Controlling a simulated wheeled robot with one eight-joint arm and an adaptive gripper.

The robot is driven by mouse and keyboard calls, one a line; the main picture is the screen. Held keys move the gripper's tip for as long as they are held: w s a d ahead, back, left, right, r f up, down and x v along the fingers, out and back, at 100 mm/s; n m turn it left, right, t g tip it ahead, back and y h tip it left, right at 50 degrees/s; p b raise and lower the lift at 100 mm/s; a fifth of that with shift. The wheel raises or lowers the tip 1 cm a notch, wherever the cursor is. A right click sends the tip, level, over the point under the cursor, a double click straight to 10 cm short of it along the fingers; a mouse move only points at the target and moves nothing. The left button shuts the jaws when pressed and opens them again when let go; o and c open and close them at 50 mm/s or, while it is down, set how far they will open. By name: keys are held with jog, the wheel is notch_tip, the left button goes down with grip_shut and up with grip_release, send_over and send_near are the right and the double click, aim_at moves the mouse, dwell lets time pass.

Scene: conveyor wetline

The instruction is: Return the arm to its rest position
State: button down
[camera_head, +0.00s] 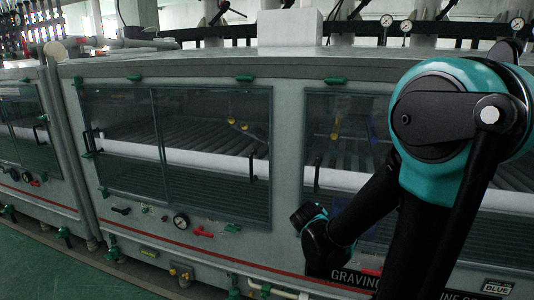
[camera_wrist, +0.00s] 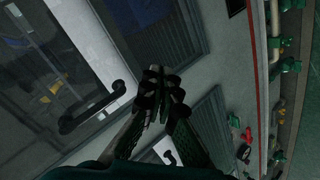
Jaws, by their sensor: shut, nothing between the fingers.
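My gripper (camera_wrist: 160,95) shows in the wrist view with its dark fingers together and empty, in front of the grey machine's front panel. A black door handle (camera_wrist: 95,107) is to the left of the fingers in that view. In the head view my teal and black arm is bent on the right side, in front of the machine (camera_head: 286,210). The arm hides part of the right window. My gripper's fingertips cannot be made out in the head view.
The machine's left window (camera_head: 205,211) is covered by glass and shows rollers inside. A pressure gauge (camera_head: 181,221) and a red valve handle (camera_head: 203,235) sit below it. Green floor (camera_head: 40,262) is open at the lower left. A white box (camera_head: 290,27) stands on top.

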jog(key=s+f+m+g+y, duration=0.2)
jog(key=s+f+m+g, duration=0.1)
jog(key=s, duration=0.7)
jog(key=s+d+f+m+g+y, duration=0.1)
jog(key=s+f+m+g, duration=0.2)
jog(key=s, duration=0.7)
notch_tip(320, 180, down, 3)
jog(key=shift+d+r+m+g+y, duration=0.15)
jog(key=shift+d+m+g+y, duration=0.15)
jog(key=shift+m+y, duration=0.1)
